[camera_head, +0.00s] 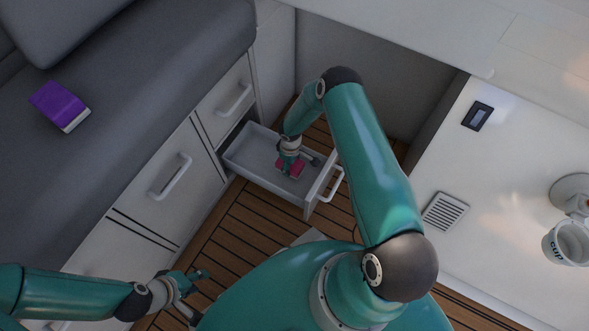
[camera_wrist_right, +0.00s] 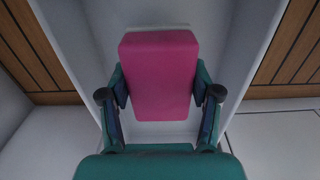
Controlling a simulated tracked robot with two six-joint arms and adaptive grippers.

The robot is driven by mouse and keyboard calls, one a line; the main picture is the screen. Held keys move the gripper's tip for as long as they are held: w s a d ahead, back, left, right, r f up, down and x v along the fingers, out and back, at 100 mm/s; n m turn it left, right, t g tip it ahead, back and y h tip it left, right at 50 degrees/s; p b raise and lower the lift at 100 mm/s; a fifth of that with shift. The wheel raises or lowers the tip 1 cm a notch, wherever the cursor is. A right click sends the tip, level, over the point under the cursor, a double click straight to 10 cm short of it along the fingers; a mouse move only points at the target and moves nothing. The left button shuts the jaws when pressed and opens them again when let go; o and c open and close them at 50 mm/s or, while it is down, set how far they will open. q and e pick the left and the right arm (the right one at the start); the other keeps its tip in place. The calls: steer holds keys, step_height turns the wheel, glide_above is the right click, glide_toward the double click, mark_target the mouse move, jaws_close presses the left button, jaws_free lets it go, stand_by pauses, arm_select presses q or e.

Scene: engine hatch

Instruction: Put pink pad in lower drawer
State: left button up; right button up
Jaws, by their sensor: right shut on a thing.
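The pink pad (camera_head: 290,167) is held by my right gripper (camera_head: 287,158), which reaches down into the open lower drawer (camera_head: 250,141). In the right wrist view the pad (camera_wrist_right: 160,75) sits between both fingers of the right gripper (camera_wrist_right: 160,95), with the pale drawer interior around it. I cannot tell whether the pad touches the drawer floor. The drawer is pulled out over the wooden floor, its handle on the front panel. My left gripper (camera_head: 190,285) is at the lower left, above the floor, apart from everything; its fingers look spread.
A purple book (camera_head: 60,105) lies on the grey seat (camera_head: 130,85). Closed drawers with white handles (camera_head: 171,176) line the seat front. At right, a white surface holds a cup (camera_head: 568,243) and a vent (camera_head: 445,211). Wooden floor (camera_head: 240,225) is clear beside the drawer.

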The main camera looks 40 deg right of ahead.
steer(key=shift+f+b, duration=0.8)
steer(key=shift+f, duration=1.4)
steer(key=shift+f, duration=0.15)
steer(key=o, duration=1.2)
